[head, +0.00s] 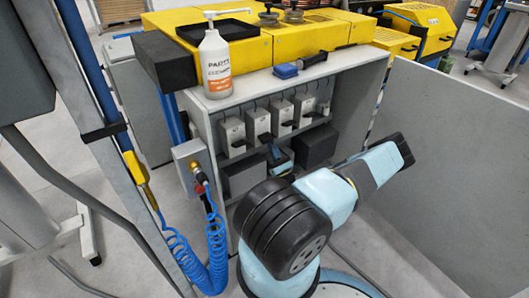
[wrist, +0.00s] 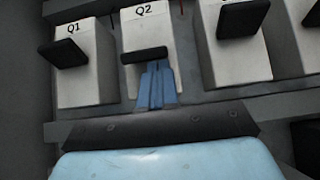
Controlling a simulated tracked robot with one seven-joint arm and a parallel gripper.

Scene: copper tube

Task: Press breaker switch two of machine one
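Breaker switch two is a pale grey box marked Q2 (wrist: 150,28) with a black lever (wrist: 145,55) across its front, in the middle of the wrist view. In the head view, breaker two (head: 257,121) is second from the left in a row inside the cabinet. My gripper (wrist: 157,66) has its blue fingers together, with no object between them. The fingertips are at the lower edge of the Q2 lever; I cannot tell whether they touch it. In the head view, my gripper (head: 275,150) is in front of the row, partly hidden by my arm.
Breaker Q1 (wrist: 85,85) stands left of Q2, and another breaker (wrist: 240,65) stands right, both with black levers. Cabinet side walls (head: 350,95) flank the row. A pump bottle (head: 214,62) and a blue-headed brush (head: 287,71) rest on top. Coiled blue hose (head: 215,245) hangs left.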

